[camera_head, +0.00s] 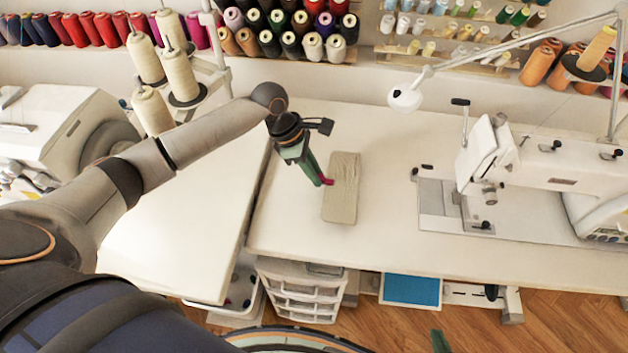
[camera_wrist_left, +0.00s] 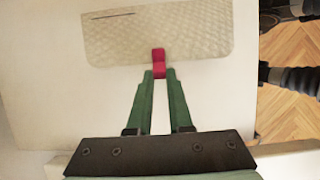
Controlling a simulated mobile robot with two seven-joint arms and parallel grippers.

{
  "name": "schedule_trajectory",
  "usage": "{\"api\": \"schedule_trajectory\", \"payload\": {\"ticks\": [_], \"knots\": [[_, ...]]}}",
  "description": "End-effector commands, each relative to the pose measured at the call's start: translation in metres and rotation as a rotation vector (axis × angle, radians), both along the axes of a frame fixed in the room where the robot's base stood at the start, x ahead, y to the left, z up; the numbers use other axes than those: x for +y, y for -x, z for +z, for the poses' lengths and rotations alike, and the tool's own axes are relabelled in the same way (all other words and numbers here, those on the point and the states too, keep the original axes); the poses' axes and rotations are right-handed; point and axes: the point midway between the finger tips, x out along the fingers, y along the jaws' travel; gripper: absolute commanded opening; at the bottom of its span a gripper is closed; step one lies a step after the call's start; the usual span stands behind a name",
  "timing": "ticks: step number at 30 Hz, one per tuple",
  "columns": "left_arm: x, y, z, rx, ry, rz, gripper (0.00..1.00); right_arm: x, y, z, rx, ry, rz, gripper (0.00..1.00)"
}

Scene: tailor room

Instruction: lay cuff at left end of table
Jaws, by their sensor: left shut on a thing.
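The cuff (camera_head: 342,188) is a beige, quilted-looking strip with rounded corners, at the left part of the white sewing table (camera_head: 390,240). It also fills the upper middle of the left wrist view (camera_wrist_left: 195,30), where a thin dark line crosses it. My left gripper (camera_head: 327,182) reaches in from the left with green fingers and red tips. Its tips are shut on the cuff's near long edge, around the middle of that edge. I cannot tell whether the cuff touches the table or is slightly raised. A green tip of my right gripper (camera_head: 440,342) shows at the bottom edge; its jaws are hidden.
A white sewing machine (camera_head: 545,170) stands right of the cuff, with a lamp (camera_head: 405,97) behind. Thread cones (camera_head: 180,78) stand at the back left. Another white table (camera_head: 185,235) adjoins on the left. The tabletop around the cuff is clear.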

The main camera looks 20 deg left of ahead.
Motion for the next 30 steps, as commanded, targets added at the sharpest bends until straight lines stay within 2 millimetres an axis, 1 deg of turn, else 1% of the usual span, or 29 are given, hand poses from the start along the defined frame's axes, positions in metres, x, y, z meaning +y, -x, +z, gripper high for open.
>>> {"api": "schedule_trajectory", "payload": {"ticks": [2, 6, 8, 19, 20, 21, 27, 30], "knots": [[0.003, -0.003, -0.006, -0.001, 0.0, 0.001, 0.0, 0.0, 0.0, -0.002, 0.0, 0.0, 0.0, 0.0], [0.003, -0.002, -0.028, 0.002, -0.002, 0.001, 0.0, 0.0, 0.0, -0.006, 0.0, 0.0, 0.0, 0.0], [0.003, -0.003, -0.034, 0.0, -0.001, 0.001, 0.0, 0.0, 0.0, -0.007, 0.0, 0.0, 0.0, 0.0], [0.003, -0.003, -0.037, 0.001, -0.001, 0.002, 0.0, 0.0, 0.0, -0.004, 0.0, 0.0, 0.0, 0.0], [0.003, -0.003, -0.038, 0.0, -0.001, 0.001, 0.22, 0.0, 0.0, -0.005, 0.0, 0.0, 0.0, 0.0], [0.003, -0.003, -0.038, 0.0, -0.001, 0.001, 0.26, 0.0, 0.0, -0.005, 0.0, 0.0, 0.0, 0.0], [0.003, -0.003, -0.037, 0.0, -0.001, 0.001, 0.48, 0.0, 0.0, -0.005, 0.0, 0.0, 0.0, 0.0], [0.003, -0.003, -0.037, -0.001, -0.001, 0.001, 0.48, 0.0, 0.0, -0.005, 0.0, 0.0, 0.0, 0.0]]}}
